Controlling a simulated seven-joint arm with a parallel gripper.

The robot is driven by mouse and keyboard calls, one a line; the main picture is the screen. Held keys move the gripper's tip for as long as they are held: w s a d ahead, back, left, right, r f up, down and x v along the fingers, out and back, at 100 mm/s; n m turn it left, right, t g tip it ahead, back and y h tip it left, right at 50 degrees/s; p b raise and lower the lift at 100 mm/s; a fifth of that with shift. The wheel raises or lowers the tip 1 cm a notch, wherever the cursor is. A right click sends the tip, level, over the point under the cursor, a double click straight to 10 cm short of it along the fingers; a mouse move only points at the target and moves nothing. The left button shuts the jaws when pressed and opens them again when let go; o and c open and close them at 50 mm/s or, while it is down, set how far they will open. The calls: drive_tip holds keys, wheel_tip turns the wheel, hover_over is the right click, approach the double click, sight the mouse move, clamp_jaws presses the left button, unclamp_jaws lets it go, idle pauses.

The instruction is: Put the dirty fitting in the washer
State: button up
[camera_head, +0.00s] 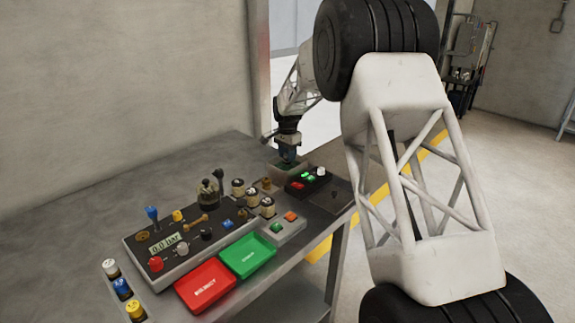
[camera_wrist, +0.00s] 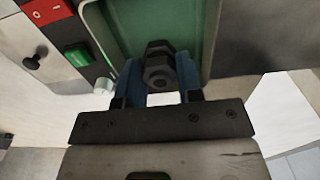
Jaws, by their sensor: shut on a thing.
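The dark fitting (camera_wrist: 158,66), with hex faces and a round hole in its end, sits between the blue fingers of my gripper (camera_wrist: 158,84) in the wrist view. My gripper is shut on it. Behind the fitting is the green inside of an open box, which I take to be the washer (camera_wrist: 120,28). In the head view my gripper (camera_head: 288,154) points down over the washer (camera_head: 276,173), a small grey box at the bench's far right. The fitting is hidden there. I cannot tell how far it is above the washer floor.
Several cylindrical parts (camera_head: 252,197) stand nearer. A test panel (camera_head: 190,240), a red tray (camera_head: 205,286) and a green tray (camera_head: 247,256) fill the front. The bench's back left is bare.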

drive_tip(key=shift+f, duration=2.15)
drive_tip(key=shift+f, duration=0.15)
drive_tip(key=o, duration=1)
wheel_tip(320, 180, up, 12)
drive_tip(key=shift+r, duration=0.1)
drive_tip(key=shift+r, duration=0.1)
